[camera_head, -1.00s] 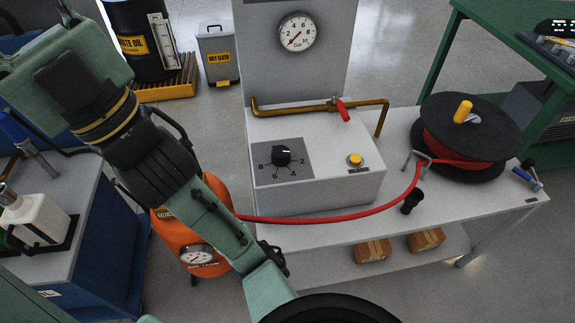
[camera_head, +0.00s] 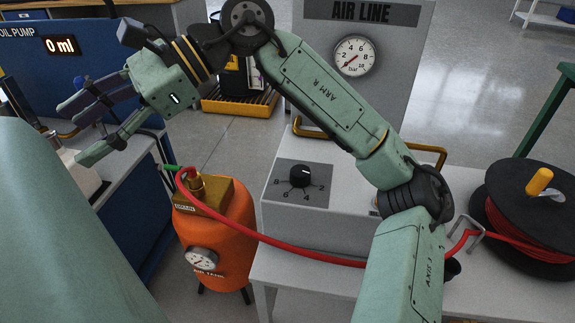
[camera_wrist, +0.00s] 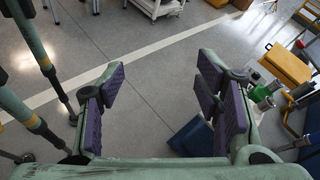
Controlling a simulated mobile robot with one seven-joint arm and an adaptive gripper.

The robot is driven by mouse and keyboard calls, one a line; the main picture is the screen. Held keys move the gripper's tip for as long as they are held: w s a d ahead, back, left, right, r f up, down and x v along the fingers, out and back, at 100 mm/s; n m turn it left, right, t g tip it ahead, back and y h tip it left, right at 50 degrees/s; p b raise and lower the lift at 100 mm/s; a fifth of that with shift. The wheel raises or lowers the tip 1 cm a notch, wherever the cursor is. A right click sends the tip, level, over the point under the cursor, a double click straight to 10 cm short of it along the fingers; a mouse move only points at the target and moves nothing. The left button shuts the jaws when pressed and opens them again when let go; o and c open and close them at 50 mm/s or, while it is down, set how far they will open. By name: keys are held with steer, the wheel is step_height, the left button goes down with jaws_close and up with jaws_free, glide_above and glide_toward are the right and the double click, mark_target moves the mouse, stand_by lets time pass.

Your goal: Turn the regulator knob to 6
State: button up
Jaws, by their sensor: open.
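The black regulator knob (camera_head: 300,176) sits on a dark square plate on the grey air-line box (camera_head: 270,222). Figures 8, 6, 4 and 2 show around its lower side. A small pale mark shows near its top edge; its exact setting is too small to read. The bar gauge (camera_head: 355,56) above has its needle at the lower left, near the low end. My gripper (camera_head: 90,127) is open and empty at the far left, well away from the knob. In the wrist view its fingers (camera_wrist: 162,90) are spread over floor; the knob is not seen there.
An orange air tank (camera_head: 228,235) stands left of the bench, with a red hose (camera_head: 300,252) running to the hose reel (camera_head: 525,215). The blue oil-pump unit (camera_head: 55,75) is near my gripper. My arm crosses in front of the box's right part, hiding the valve handle.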

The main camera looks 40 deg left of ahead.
steer(key=w+a+f+t+b, duration=0.1)
steer(key=w+f+t, duration=0.4)
steer(key=w+f, duration=0.35)
steer(key=m+t+h+b, duration=0.2)
steer(key=t+h+b, duration=0.15)
steer(key=t, duration=0.45)
glide_above(300, 171)
step_height(300, 171, down, 4)
steer(key=shift+h, duration=0.35)
step_height(300, 171, down, 10)
steer(key=c, duration=1.2)
steer(key=shift+o, duration=0.2)
